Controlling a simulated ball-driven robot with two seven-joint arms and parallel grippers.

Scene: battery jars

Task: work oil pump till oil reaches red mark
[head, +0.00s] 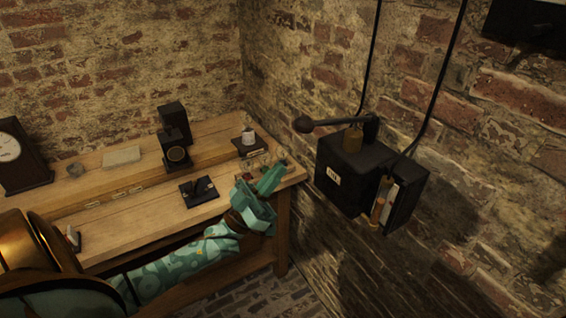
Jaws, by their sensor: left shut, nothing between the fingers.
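The oil pump seems to be the black box (345,172) on the right-hand brick wall, with a small pale label (334,176) whose lettering is too small to read surely.
The wooden bench (130,222) carries a dark clock (20,155), a black instrument (174,138), a black switch plate (199,191) and a white cup (248,136) on a dark base. Black cables (371,60) run up the wall from the box. Space between bench and box looks clear.

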